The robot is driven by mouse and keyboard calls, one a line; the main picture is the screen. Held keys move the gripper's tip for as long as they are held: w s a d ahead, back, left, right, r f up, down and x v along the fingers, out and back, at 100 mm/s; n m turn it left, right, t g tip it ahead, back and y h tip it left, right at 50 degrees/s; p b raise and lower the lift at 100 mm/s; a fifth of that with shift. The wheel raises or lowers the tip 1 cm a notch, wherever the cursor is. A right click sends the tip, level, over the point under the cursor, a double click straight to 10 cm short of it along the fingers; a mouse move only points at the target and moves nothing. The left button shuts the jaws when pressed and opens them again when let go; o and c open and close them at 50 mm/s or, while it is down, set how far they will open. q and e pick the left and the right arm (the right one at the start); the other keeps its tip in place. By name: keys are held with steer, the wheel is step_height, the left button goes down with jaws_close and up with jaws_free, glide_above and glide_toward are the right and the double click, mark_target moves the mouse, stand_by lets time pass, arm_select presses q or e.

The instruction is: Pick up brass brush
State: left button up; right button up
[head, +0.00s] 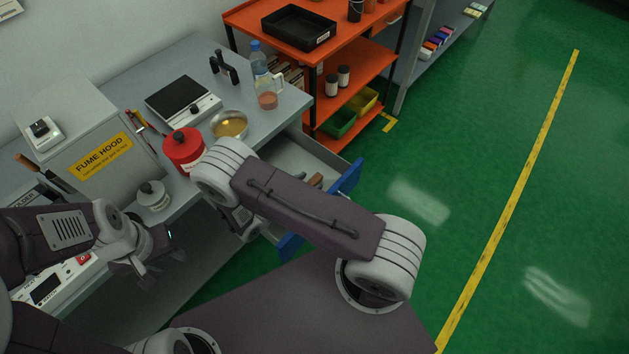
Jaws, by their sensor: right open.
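I cannot clearly make out a brass brush. A small brown wooden-looking piece (315,181) lies in the open drawer (312,150), partly hidden by my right arm; I cannot tell whether it is the brush. My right gripper (243,222) is low beside the drawer's left part, largely covered by its own arm, and is open. I see nothing held in it. My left gripper (150,265) hangs in front of the bench at the left; its fingers are dark and too unclear to read.
The grey bench holds a red can (183,150), a brass-coloured bowl (230,125), a scale (183,100), a bottle (259,58) and a fume hood box (92,135). An orange cart (285,45) stands behind. Green floor at right is free.

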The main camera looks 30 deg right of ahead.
mark_target(316, 178)
steer(key=x, duration=0.5)
steer(key=shift+w+d, duration=0.15)
steer(key=shift+d, duration=0.05)
steer(key=shift+a, duration=0.1)
steer(key=shift+c, duration=0.3)
jaws_close()
step_height(316, 178, up, 10)
steer(key=shift+r+p, duration=0.1)
steer(key=shift+p, duration=0.7)
